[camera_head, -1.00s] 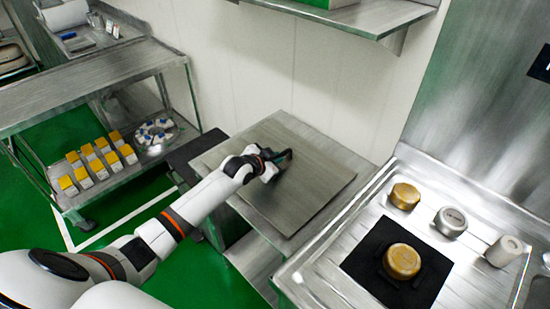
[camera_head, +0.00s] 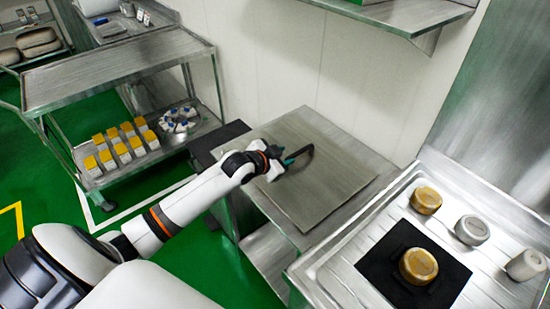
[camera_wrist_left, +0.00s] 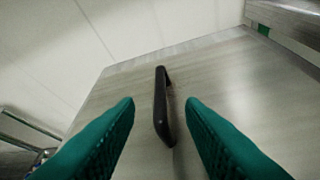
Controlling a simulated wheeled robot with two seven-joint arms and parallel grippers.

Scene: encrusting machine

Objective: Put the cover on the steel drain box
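The cover (camera_head: 330,187) is a flat square steel plate with a black bar handle (camera_head: 303,152). It lies over the top of the steel drain box (camera_head: 362,196), whose rim shows along the right and front sides. What is under the plate is hidden. My left gripper (camera_head: 289,158) is over the plate at the handle. In the left wrist view its teal fingers (camera_wrist_left: 160,122) stand apart on either side of the handle (camera_wrist_left: 161,108), with a gap on both sides. The cover (camera_wrist_left: 228,90) fills much of that view. My right gripper is not in view.
A steel counter (camera_head: 340,262) at right bears a black mat (camera_head: 376,272) and several round tins. A steel cart (camera_head: 120,72) with several yellow-topped boxes stands at left. A wall shelf (camera_head: 400,14) hangs above. A white wall is behind the box.

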